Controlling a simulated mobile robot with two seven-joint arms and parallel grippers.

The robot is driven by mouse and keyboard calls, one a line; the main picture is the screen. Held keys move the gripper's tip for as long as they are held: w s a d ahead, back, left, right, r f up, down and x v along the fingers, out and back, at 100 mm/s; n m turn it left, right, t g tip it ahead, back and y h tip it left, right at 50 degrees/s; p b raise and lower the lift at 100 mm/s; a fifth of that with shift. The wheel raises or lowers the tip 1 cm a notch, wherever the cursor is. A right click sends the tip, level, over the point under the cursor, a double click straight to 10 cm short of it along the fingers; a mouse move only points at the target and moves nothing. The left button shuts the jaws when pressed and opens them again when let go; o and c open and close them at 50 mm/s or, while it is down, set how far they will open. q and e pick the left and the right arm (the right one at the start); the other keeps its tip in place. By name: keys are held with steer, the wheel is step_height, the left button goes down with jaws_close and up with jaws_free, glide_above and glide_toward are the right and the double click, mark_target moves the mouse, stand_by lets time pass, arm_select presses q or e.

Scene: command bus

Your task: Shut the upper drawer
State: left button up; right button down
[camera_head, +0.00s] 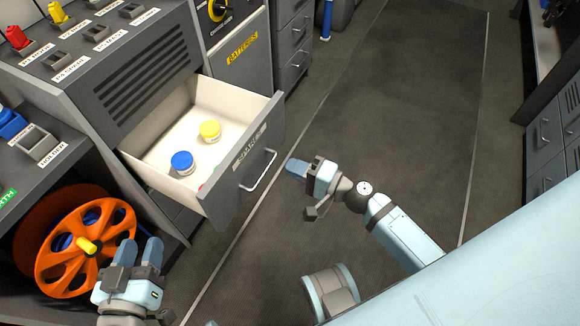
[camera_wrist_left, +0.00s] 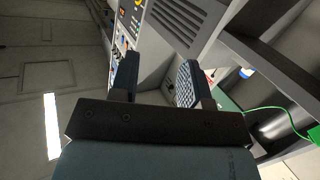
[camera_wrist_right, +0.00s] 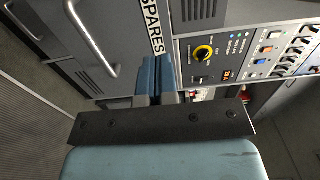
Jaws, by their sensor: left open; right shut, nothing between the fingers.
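The upper drawer (camera_head: 237,168) is pulled out of the grey cabinet and stands open in the head view. Its front is grey with a SPARES label and a metal handle (camera_head: 259,171). A blue-lidded jar (camera_head: 182,163) and a yellow-lidded jar (camera_head: 210,130) stand inside; something red and green is mostly hidden behind the front. The drawer front also shows in the right wrist view (camera_wrist_right: 118,30). My right gripper (camera_head: 296,168) is shut and empty, just right of the handle, apart from it as far as I can see. My left gripper (camera_head: 138,254) is open and empty by the orange reel.
An orange reel (camera_head: 60,262) with a yellow hub stands at the lower left, close to my left gripper. A panel of labelled switches (camera_head: 85,45) tops the cabinet. The floor (camera_head: 400,90) right of the drawer is clear. Grey cabinets (camera_head: 545,140) line the right side.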

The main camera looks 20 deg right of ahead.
mark_target(246, 148)
steer(key=p+x, duration=0.1)
steer(key=x, duration=0.9)
steer(key=shift+w+a, duration=0.2)
steer(key=shift+a, duration=0.05)
arm_select(q)
steer(key=shift+s+a+f+g+y, duration=0.15)
steer(key=shift+a+f+g+y, duration=0.1)
steer(key=shift+f, duration=0.25)
steer(key=shift+s+a+f+g+y, duration=0.15)
steer(key=shift+a+f+g, duration=0.1)
steer(key=shift+f, duration=0.25)
arm_select(e)
steer(key=shift+w+a, duration=0.15)
steer(key=shift+w, duration=0.05)
steer(key=shift+w+a, duration=0.1)
